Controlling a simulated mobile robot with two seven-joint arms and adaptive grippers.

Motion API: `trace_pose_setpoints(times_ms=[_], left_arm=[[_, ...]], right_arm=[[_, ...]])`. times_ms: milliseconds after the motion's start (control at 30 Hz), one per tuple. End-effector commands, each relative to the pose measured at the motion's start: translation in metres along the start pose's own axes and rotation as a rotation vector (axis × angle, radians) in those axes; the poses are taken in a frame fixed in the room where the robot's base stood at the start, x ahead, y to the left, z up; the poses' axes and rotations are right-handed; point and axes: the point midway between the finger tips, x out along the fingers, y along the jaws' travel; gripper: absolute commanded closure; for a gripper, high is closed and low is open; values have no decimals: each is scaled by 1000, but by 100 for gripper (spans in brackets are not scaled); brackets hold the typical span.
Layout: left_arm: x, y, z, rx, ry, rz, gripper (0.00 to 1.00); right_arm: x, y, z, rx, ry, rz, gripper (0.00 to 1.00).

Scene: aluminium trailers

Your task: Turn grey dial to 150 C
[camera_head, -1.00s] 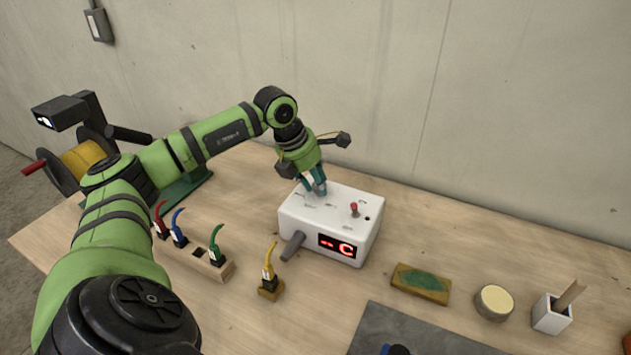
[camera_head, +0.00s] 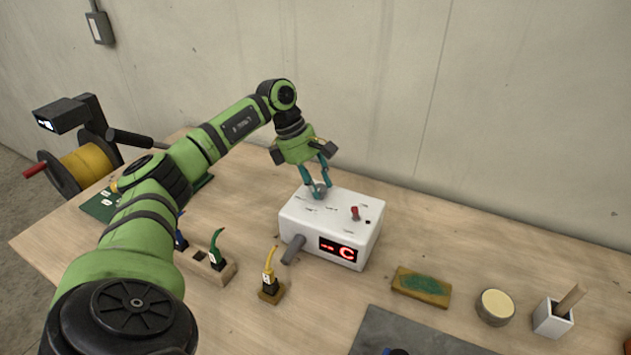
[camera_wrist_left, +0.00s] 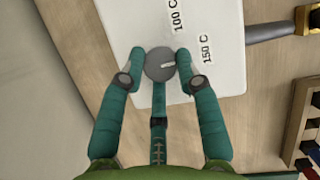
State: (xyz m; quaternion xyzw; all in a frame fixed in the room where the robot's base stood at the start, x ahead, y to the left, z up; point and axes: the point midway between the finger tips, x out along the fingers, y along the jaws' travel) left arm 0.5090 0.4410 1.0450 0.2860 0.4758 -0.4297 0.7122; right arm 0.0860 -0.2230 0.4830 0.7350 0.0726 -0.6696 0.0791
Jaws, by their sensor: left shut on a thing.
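The grey dial (camera_head: 320,188) sits on top of the white control box (camera_head: 345,228), near its back left. In the left wrist view the dial (camera_wrist_left: 160,64) has a pale pointer mark aimed right. The printed label 100 C (camera_wrist_left: 178,17) is above it to the right, and the label 150 C (camera_wrist_left: 207,42) is further right. My left gripper (camera_head: 318,193) reaches down from above. Its teal fingers (camera_wrist_left: 161,66) lie on both sides of the dial, shut on it. The box's red display (camera_head: 338,249) reads dashes and C. My right gripper is out of view.
A red switch (camera_head: 355,213) stands on the box, and a grey cylinder (camera_head: 293,249) sticks out of its front. A yellow cable plug (camera_head: 269,275) and a wooden block with plugs (camera_head: 215,267) stand left. A sponge (camera_head: 421,285), round tin (camera_head: 495,306) and white cup (camera_head: 552,318) stand right.

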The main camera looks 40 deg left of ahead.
Motion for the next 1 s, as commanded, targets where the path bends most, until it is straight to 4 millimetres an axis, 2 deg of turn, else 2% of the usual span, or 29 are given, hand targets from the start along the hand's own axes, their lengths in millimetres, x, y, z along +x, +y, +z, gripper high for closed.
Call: trace_pose_setpoints(times_ms=[33,633,667,700,1000], left_arm=[[-3,2,4,17,-12,3,99],[-2,2,4,50,-11,-11,99],[-2,2,4,50,-11,-11,55],[-2,2,4,49,-10,-12,44],[-1,1,2,46,-3,-16,44]], right_arm=[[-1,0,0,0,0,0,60],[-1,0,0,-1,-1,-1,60],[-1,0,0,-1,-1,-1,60],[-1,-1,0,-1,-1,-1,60],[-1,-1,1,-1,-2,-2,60]])
